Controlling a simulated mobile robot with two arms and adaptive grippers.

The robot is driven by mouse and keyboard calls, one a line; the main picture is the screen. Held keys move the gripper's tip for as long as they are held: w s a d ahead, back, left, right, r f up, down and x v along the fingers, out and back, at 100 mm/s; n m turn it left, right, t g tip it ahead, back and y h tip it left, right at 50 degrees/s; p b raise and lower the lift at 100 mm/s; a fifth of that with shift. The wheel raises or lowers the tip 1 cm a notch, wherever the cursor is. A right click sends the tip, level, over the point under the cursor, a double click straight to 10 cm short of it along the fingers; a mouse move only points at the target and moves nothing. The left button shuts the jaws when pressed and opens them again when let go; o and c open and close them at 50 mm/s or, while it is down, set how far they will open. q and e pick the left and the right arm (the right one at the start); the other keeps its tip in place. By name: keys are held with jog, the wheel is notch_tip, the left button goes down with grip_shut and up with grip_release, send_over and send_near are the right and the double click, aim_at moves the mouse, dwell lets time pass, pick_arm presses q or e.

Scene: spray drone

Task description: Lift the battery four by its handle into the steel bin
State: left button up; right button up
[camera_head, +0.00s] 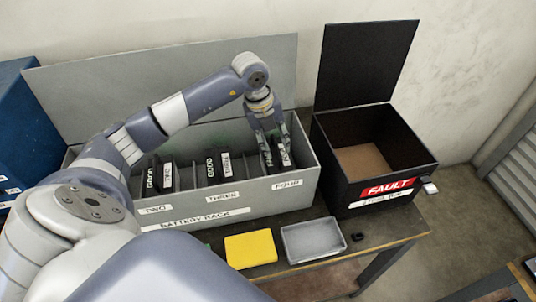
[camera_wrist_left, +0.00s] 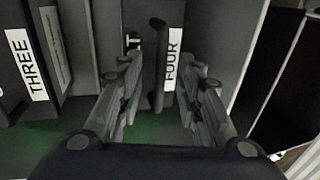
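Battery four (camera_head: 284,156) stands in the right-hand slot of the grey battery rack (camera_head: 236,205), behind the "FOUR" label. In the left wrist view, its white "FOUR" label (camera_wrist_left: 173,60) and dark upright handle (camera_wrist_left: 158,65) show. My left gripper (camera_head: 271,142) reaches down into that slot. Its fingers (camera_wrist_left: 158,100) are apart, one on each side of the handle, with gaps visible on both sides. The black bin (camera_head: 330,165) with its raised lid stands right of the rack, with a red "FAULT" label; its brown floor shows empty. My right gripper is out of view.
Other batteries, including battery three (camera_head: 212,168), stand in the rack's other slots. The rack's lid (camera_head: 100,90) stands open behind. The bin's wall adjoins the rack's right side.

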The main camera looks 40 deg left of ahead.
pick_arm(q)
grip_shut()
jog(key=shift+w+r, duration=0.15)
jog(key=shift+r, duration=0.1)
jog(key=shift+w+r+p, duration=0.1)
jog(key=shift+r+p, duration=0.15)
jog(key=shift+p, duration=0.05)
notch_tip(320, 180, up, 19)
jog(key=p, duration=1.3)
jog(key=shift+r, duration=0.2)
dwell(0.6)
